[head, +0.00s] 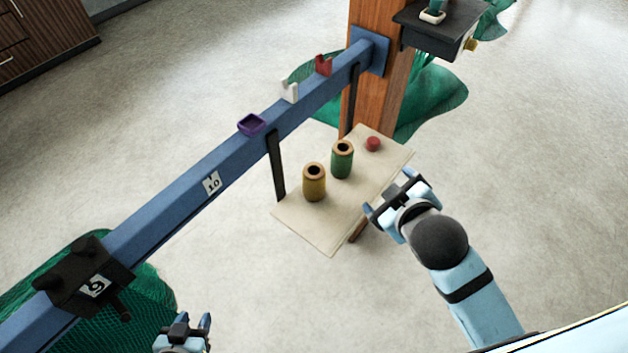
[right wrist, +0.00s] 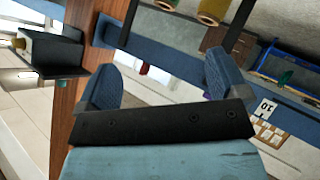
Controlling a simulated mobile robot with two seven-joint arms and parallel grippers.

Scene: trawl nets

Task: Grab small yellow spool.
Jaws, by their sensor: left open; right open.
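The small yellow spool (head: 314,186) stands upright on a pale board (head: 330,238), with its dark hole facing up. My right gripper (head: 390,193) is open and empty at the right edge of the board, apart from the spool. In the right wrist view the spool (right wrist: 212,12) is cut off by the top edge, beyond my open right gripper (right wrist: 160,62). My left gripper (head: 193,322) is open at the bottom edge of the head view, far from the board and only partly in view.
A green spool (head: 342,162) stands close behind the yellow one, and a small red piece (head: 373,144) lies beyond. A blue beam (head: 180,204) with small holders runs behind the board to a wooden post (head: 375,90). Green netting (head: 435,95) hangs around the post.

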